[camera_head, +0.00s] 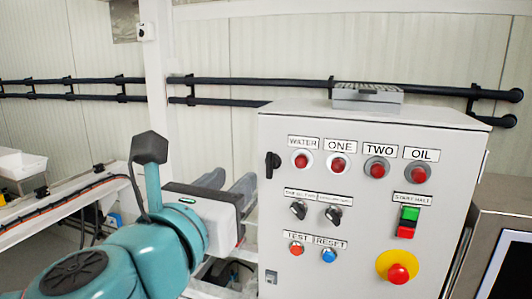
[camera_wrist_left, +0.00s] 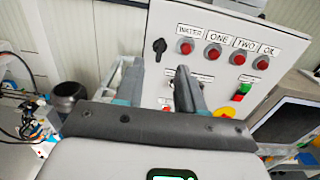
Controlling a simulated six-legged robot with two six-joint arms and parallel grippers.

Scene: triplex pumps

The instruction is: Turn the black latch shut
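The black latch (camera_head: 272,165) is a small dark handle on the left edge of the grey control cabinet's front (camera_head: 350,240). It looks roughly upright. In the left wrist view the latch (camera_wrist_left: 159,48) shows beyond and between my fingers, near the cabinet's left edge. My left gripper (camera_head: 235,178) is to the left of the latch in the head view, its fingers pointing toward the cabinet. In the left wrist view its two grey fingers (camera_wrist_left: 156,73) stand apart with nothing between them, and they look clear of the latch. My right gripper is not in view.
The cabinet carries red buttons (camera_head: 338,163), black knobs (camera_head: 298,211) and a red emergency stop on yellow (camera_head: 397,273). Black pipes (camera_head: 230,81) run along the wall behind. A screen unit (camera_head: 505,255) stands at the right. A bench (camera_head: 60,195) is at the left.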

